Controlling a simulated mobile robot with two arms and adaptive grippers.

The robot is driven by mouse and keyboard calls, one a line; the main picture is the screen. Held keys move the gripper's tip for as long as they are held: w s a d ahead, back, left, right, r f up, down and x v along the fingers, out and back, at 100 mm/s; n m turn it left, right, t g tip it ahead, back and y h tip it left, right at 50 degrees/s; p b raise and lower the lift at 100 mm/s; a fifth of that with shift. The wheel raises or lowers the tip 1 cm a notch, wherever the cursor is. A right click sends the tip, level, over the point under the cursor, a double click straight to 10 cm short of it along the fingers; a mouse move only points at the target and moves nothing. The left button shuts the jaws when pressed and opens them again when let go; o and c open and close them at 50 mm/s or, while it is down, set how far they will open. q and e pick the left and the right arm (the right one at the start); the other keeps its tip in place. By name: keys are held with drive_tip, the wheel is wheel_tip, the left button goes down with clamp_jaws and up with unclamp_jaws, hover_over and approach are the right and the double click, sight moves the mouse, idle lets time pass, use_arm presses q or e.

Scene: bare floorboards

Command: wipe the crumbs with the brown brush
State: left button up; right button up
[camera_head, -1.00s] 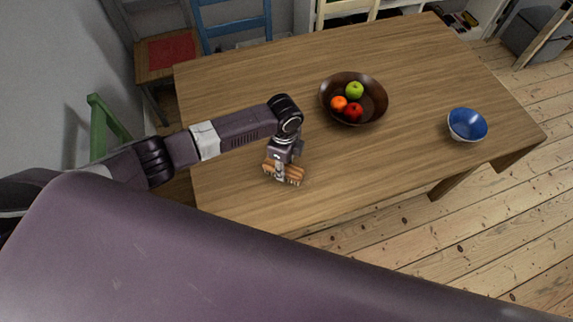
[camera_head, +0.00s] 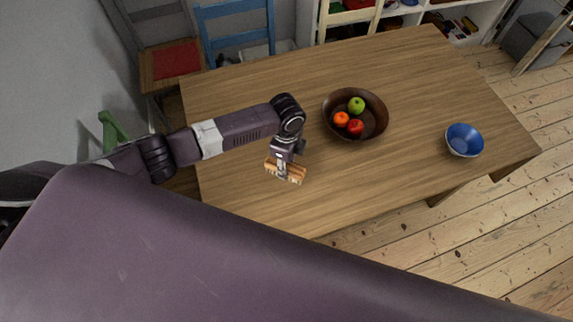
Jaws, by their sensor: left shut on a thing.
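The brown brush (camera_head: 293,175) is in my left gripper (camera_head: 282,167), which is shut on it. The gripper points down and holds the brush at or just above the wooden table (camera_head: 400,75), near its front left part. I cannot tell whether the bristles touch the table. No crumbs can be made out in this view; they may be too small or hidden behind the arm and brush. My right gripper is not in view.
A brown bowl (camera_head: 374,105) with a green apple (camera_head: 356,104), a red apple (camera_head: 355,128) and an orange (camera_head: 341,119) stands right of the gripper. A blue bowl (camera_head: 464,140) stands near the right edge. Chairs stand behind the table. The front middle of the table is clear.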

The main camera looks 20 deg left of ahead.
use_arm(q)
drive_tip(key=shift+w+r+p, duration=0.1)
drive_tip(key=shift+r+p, duration=0.3)
drive_tip(key=shift+r, duration=0.5)
drive_tip(key=shift+s+r, duration=0.2)
drive_tip(key=shift+w, duration=0.15)
